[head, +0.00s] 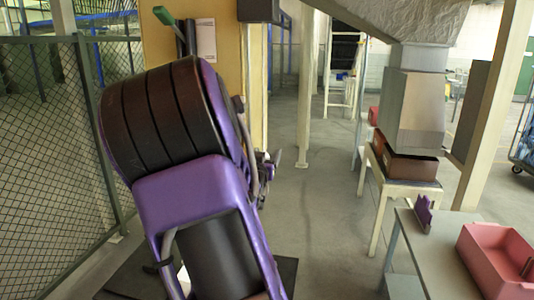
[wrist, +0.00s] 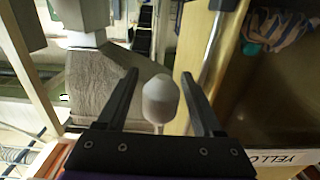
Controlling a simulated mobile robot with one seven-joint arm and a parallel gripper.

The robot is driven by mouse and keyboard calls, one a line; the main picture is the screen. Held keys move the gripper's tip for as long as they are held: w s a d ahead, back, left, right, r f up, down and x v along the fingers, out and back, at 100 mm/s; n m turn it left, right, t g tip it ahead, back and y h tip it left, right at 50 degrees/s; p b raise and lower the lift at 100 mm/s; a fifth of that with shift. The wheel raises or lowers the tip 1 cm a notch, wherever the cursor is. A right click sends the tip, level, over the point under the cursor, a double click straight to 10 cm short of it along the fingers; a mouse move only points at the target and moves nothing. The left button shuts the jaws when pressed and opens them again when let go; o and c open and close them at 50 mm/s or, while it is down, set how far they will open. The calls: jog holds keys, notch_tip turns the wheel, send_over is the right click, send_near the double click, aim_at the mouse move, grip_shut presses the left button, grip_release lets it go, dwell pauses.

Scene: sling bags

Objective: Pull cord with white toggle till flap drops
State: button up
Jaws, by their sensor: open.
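A white rounded toggle (wrist: 160,98) shows in the wrist view, between the two black fingers of my gripper (wrist: 158,77). A short pale piece, perhaps its cord (wrist: 158,129), shows at its lower end. The fingers are apart, with a gap on each side of the toggle; neither visibly touches it. How deep it sits between them is hard to judge. On the right of the wrist view is a brown compartment (wrist: 270,95) with striped cloth (wrist: 283,25) inside and an upside-down label (wrist: 283,158). I cannot make out the flap. The head view does not clearly show the toggle or gripper.
In the head view, my purple and black arm covers the left middle. A mesh fence (head: 55,150) stands at left, a tan panel (head: 160,45) behind the arm. A grey hopper (head: 415,95) and a table with a pink bin (head: 495,265) are at right. Middle floor is clear.

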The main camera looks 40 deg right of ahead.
grip_shut()
dwell(0.4)
dwell(1.1)
